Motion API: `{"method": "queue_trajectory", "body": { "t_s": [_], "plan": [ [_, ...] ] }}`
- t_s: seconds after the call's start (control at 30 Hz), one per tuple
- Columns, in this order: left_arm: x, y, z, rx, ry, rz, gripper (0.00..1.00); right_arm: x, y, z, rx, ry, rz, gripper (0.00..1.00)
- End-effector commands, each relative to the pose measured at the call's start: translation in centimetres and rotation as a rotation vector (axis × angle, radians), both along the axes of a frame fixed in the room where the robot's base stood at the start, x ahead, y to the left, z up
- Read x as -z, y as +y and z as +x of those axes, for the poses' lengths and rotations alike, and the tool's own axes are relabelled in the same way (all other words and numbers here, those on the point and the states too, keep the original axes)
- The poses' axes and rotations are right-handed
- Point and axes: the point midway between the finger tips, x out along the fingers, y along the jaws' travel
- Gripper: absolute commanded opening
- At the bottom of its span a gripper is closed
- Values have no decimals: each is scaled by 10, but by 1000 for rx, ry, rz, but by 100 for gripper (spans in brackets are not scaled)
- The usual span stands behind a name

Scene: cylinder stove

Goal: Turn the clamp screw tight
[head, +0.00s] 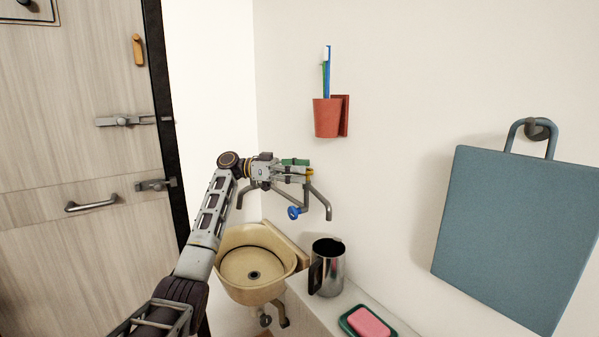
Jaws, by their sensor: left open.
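No clamp screw can be made out for certain in the head view. My left gripper (300,170) reaches in from the left, open, in front of the wall above the basin. Green and yellow parts show at its fingers, too small to tell apart clearly. A grey wall tap (322,204) with a bent spout is just behind and below the fingers. A blue knob (294,212) sits on the tap's lower part, below the gripper and apart from it. The gripper hides part of the tap. My right gripper is out of view.
A beige basin (226,240) is below. A metal jug (331,268) and pink soap (368,322) on a green dish stand on a white ledge. A red cup (327,117) with toothbrushes and a blue board (515,235) hang on the wall. A door (75,240) is left.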

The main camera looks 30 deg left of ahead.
Motion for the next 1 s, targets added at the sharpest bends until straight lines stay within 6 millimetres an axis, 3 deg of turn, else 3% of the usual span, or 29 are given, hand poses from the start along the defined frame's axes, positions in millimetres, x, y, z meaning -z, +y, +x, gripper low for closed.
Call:
{"method": "queue_trajectory", "body": {
  "t_s": [1.0],
  "plan": [
    [1, -2, -4, -182, -2, 2, 57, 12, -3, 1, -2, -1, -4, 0]
  ]
}}
